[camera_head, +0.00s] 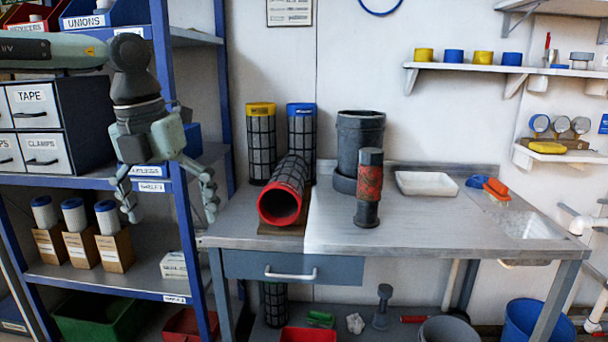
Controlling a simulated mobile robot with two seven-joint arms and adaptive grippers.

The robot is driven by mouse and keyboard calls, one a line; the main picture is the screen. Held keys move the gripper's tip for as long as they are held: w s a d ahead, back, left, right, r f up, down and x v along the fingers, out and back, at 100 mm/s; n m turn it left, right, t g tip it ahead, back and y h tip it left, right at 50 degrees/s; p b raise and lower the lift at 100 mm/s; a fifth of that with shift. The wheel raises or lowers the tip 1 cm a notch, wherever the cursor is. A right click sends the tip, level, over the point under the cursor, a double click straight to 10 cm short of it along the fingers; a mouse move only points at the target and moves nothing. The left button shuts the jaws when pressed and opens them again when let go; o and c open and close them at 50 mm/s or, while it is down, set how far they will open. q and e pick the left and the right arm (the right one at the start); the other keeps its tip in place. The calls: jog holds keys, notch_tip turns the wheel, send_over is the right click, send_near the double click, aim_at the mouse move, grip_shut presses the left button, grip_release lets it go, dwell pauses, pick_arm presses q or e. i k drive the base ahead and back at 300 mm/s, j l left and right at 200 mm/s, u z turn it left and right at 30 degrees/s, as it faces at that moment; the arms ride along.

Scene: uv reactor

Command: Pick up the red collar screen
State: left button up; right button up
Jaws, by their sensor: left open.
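The red collar screen (287,190) is a dark mesh cylinder lying on its side on the workbench, with its red-rimmed open end facing me. It seems to rest on a brown base (283,228). A yellow collar screen (261,145) and a blue collar screen (302,130) stand upright behind it. My left gripper (170,200) is open and empty, pointing down, left of the bench and in front of the blue shelf rack. It is apart from the red collar screen. My right gripper is not in view.
A black cylindrical vessel (358,140) and a dark red-banded cylinder (369,188) stand just right of the screen. A white tray (426,183) lies farther right. The blue shelf rack (182,150) with boxes is on the left. The bench's front right (450,232) is clear.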

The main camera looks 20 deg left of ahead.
aim_at(279, 203)
jog(key=i, duration=1.3)
